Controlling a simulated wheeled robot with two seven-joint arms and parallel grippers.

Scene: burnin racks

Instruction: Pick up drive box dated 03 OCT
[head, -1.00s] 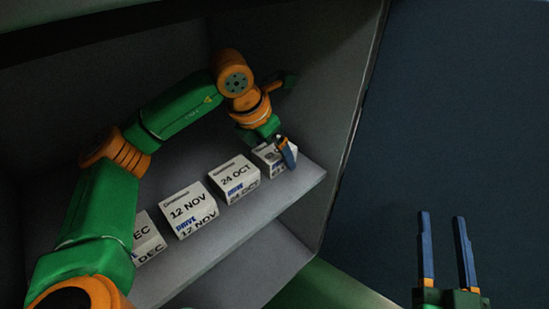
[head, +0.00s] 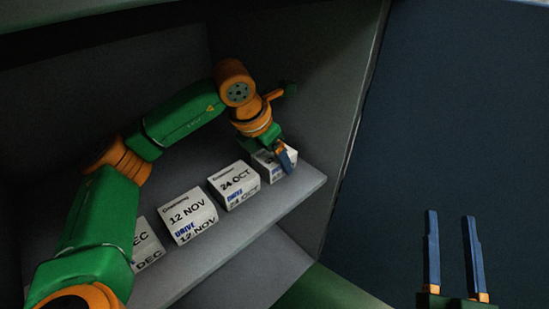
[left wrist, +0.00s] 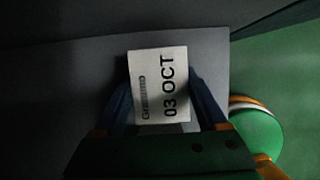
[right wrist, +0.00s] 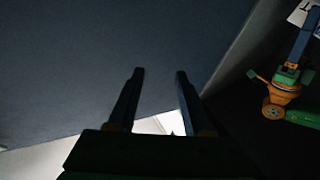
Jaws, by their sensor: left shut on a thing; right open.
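The drive box dated 03 OCT (left wrist: 158,85) is a white box with black print, its date readable in the left wrist view. In the head view the same box (head: 268,165) sits at the right end of the row on the shelf, partly hidden by my gripper. My left gripper (head: 284,158) is shut on it, with one blue finger on each side of the box in the left wrist view (left wrist: 160,100). My right gripper (head: 452,225) is open and empty, away from the shelf at the lower right; its fingers also show in the right wrist view (right wrist: 158,80).
On the grey shelf (head: 290,198), left of the held box, stand boxes dated 24 OCT (head: 234,186), 12 NOV (head: 188,214) and a partly hidden DEC one (head: 147,245). The rack's side wall (head: 345,110) rises close to the right of my left gripper.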

